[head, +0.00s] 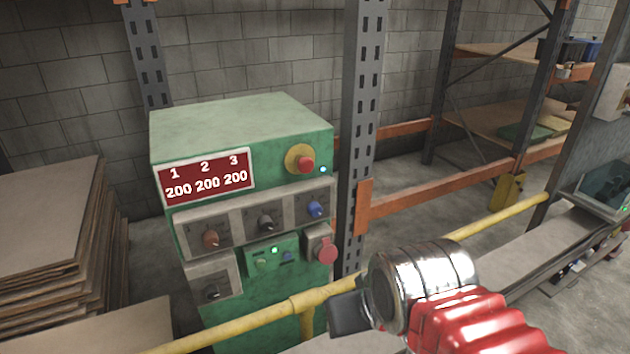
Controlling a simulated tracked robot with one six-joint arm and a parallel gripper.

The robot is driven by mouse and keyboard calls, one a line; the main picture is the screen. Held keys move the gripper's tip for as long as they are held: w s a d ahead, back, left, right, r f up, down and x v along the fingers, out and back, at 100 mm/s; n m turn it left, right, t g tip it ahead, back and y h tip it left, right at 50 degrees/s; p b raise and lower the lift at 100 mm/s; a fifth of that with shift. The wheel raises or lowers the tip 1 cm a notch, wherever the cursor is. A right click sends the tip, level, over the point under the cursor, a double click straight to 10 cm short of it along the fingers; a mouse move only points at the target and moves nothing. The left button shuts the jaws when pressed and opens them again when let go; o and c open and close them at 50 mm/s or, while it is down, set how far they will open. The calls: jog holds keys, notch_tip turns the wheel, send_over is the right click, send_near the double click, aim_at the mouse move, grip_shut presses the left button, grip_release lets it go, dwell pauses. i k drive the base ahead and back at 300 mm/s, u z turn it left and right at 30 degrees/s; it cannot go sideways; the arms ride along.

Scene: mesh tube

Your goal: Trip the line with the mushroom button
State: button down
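The red mushroom button (306,164) stands out from a round yellow plate (292,155) on the upper right of the green cabinet's front. A small blue-white light shows to its right. My gripper (350,312) is at the lower middle right, below and to the right of the button and apart from it in the picture. A dark block-like finger shows at its left end, ahead of the shiny metal wrist. The other finger cannot be made out, so its opening is unclear. Nothing is seen held.
The green cabinet (250,118) carries a red 200 200 200 display (206,178), several knobs and a red round fitting (327,250). A yellow rail (292,306) runs in front of it. A grey rack post (362,120) stands right of it, stacked boards (50,225) left.

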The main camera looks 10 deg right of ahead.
aim_at(305, 165)
jog(key=u, duration=0.3)
jog(key=k, duration=0.7)
jog(key=u, duration=0.55)
jog(key=k, duration=0.55)
jog(key=u, duration=0.45)
jog(key=i, duration=1.15)
jog(key=z, duration=0.4)
jog(key=i, duration=0.8)
jog(key=z, duration=0.55)
